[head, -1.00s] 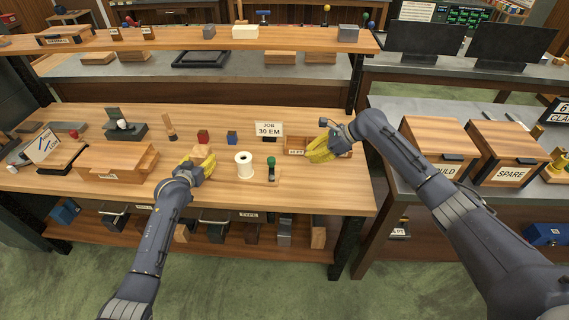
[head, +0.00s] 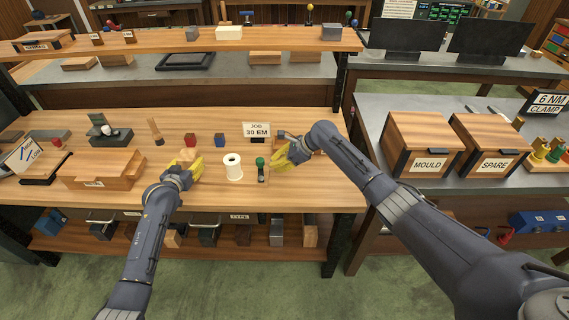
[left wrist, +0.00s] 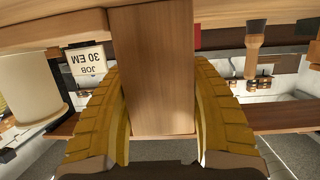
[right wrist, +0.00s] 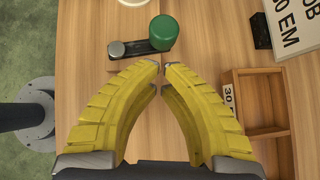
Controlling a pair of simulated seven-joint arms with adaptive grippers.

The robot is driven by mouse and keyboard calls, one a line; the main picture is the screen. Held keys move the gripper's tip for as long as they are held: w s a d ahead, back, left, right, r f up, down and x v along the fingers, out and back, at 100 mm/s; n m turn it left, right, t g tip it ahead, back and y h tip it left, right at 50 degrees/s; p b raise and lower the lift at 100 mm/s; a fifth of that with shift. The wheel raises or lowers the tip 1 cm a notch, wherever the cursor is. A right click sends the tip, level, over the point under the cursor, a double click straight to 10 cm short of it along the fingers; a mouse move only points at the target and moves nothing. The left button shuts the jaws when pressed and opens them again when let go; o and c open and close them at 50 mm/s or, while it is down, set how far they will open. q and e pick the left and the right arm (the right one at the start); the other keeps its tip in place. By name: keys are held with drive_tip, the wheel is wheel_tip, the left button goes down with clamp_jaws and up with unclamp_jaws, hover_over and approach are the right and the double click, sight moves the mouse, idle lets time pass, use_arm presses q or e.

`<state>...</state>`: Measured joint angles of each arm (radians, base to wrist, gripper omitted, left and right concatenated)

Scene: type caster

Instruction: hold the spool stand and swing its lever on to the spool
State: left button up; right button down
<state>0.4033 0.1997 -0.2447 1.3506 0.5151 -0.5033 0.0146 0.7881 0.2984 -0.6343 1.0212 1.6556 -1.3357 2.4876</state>
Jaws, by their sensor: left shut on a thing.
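The white spool (head: 233,167) stands upright on the bench, and part of it shows at the left of the left wrist view (left wrist: 32,85). Just right of it is the lever with a green knob (head: 261,163); in the right wrist view it is a dark bar with a green knob (right wrist: 163,32) and a metal end. My left gripper (head: 189,165) is shut on a wooden block (left wrist: 160,60), left of the spool. My right gripper (right wrist: 162,74) has its fingertips almost together, with nothing between them, right of the lever and short of the knob.
A JOB 30 EM card (head: 257,130) stands behind the spool. An open wooden tray (right wrist: 258,100) lies close to my right gripper. Red (head: 190,140) and blue (head: 219,140) blocks and a larger wooden tray (head: 100,172) are to the left. The bench front is clear.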

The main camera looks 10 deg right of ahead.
sight(260, 158)
drive_tip(key=shift+w+a, duration=0.2)
drive_tip(key=shift+a, duration=0.4)
drive_tip(key=shift+w+a+n+g, duration=0.4)
drive_tip(key=shift+n+g, duration=0.1)
drive_tip(key=shift+n, duration=0.2)
drive_tip(key=shift+w+a, duration=0.2)
drive_tip(key=shift+a, duration=0.2)
idle(0.3)
drive_tip(key=shift+w+a, duration=0.15)
drive_tip(key=shift+a, duration=0.05)
use_arm(q)
drive_tip(key=shift+d, duration=0.1)
use_arm(e)
drive_tip(key=shift+w+a, duration=0.2)
drive_tip(key=shift+a, duration=0.4)
drive_tip(key=shift+w+a, duration=0.15)
drive_tip(key=shift+a, duration=0.45)
drive_tip(key=shift+a+r, duration=0.1)
drive_tip(key=shift+a, duration=0.25)
use_arm(q)
drive_tip(key=shift+d, duration=0.15)
use_arm(e)
drive_tip(key=shift+a+y, duration=0.25)
drive_tip(key=shift+y, duration=0.05)
drive_tip(key=shift+w, duration=0.1)
